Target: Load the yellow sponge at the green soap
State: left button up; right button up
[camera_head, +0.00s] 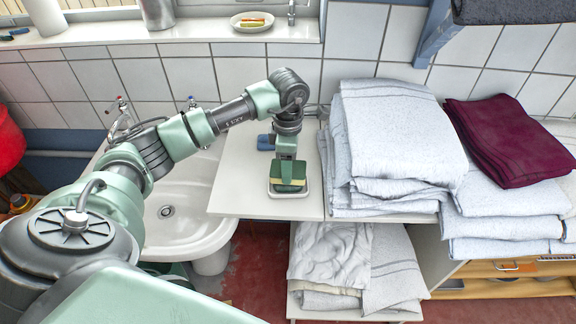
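A small block, dark green with a yellow band along its near side, which looks like the sponge (289,172), is on a small white dish (289,194) on the white counter. My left gripper (287,158) points down right at this block, its fingers largely hidden by its own body and the block. Whether it is open or shut on the block cannot be told. A white dish (252,27) on the windowsill holds small yellow, green and reddish pieces; I cannot tell whether one is the green soap. My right gripper is not in view.
A blue object (265,142) lies just left of the gripper. A white sink (185,215) is left of the counter. Stacks of grey-white towels (395,130) stand close on the right, with a dark red folded cloth (512,138) beyond. The counter's front left is bare.

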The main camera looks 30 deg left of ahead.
pick_arm(q)
jog(key=shift+r+p, duration=1.25)
jog(key=shift+r, duration=1.3)
